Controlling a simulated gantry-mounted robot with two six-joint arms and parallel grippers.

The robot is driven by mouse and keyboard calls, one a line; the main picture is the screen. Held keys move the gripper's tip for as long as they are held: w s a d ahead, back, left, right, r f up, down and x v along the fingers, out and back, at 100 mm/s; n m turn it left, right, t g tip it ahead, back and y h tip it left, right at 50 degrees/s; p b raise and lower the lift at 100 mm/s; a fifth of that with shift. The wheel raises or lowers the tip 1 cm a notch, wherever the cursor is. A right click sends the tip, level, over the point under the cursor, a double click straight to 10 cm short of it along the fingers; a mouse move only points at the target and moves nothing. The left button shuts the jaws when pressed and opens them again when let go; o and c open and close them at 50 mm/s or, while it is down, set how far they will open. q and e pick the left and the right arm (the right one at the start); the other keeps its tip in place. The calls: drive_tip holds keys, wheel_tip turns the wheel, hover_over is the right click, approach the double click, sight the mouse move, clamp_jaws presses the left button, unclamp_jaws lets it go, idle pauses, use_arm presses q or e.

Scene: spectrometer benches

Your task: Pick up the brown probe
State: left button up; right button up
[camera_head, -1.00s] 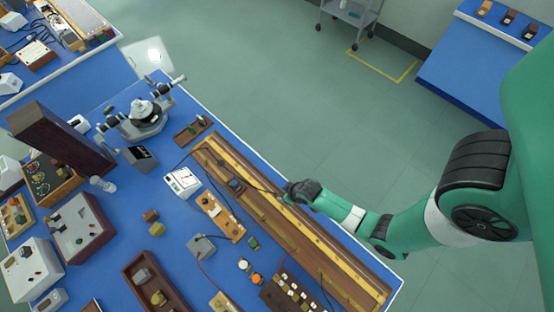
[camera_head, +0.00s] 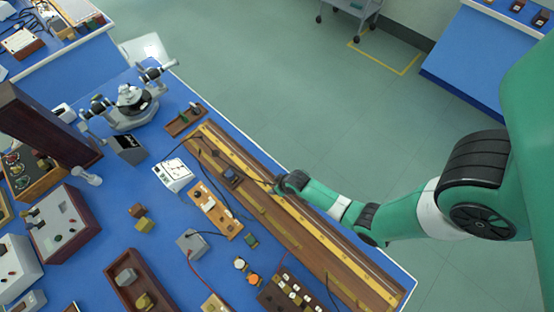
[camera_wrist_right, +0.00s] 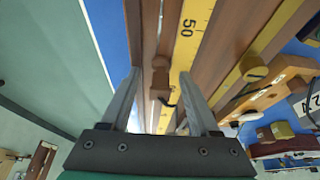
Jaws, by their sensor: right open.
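My right gripper (camera_head: 274,184) hangs over the long wooden bench with the yellow scale (camera_head: 320,228), near the bench's middle. In the right wrist view my right gripper (camera_wrist_right: 161,73) is open, with its two grey fingers apart. A small brown piece, seemingly the brown probe (camera_wrist_right: 160,78), shows between the fingers beside the yellow scale. The fingers look apart from it, and I cannot tell its height. In the head view the gripper and its size make it hard to pick out. My left gripper is not in view.
A black slider (camera_head: 231,175) sits on the bench up-left of the gripper. A white meter (camera_head: 173,174), a wooden key board (camera_head: 214,208) and a grey box (camera_head: 192,242) with wires stand left of the bench. Open floor lies right of the table.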

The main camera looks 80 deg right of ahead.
drive_tip(key=shift+r, duration=0.1)
clamp_jaws()
idle(0.3)
drive_tip(key=shift+r+p, duration=0.45)
drive_tip(key=r+p, duration=0.2)
drive_tip(key=s+r+p, duration=0.1)
drive_tip(key=r+p, duration=0.1)
drive_tip(key=shift+d+r, duration=0.2)
drive_tip(key=shift+r, duration=0.05)
drive_tip(key=s+d+r+p, duration=0.5)
drive_tip(key=s+r+p, duration=0.2)
drive_tip(key=s+p, duration=0.2)
drive_tip(key=s, duration=0.2)
drive_tip(key=shift+s+d+r, duration=0.2)
drive_tip(key=shift+s+r, duration=0.1)
drive_tip(key=shift+s, duration=0.1)
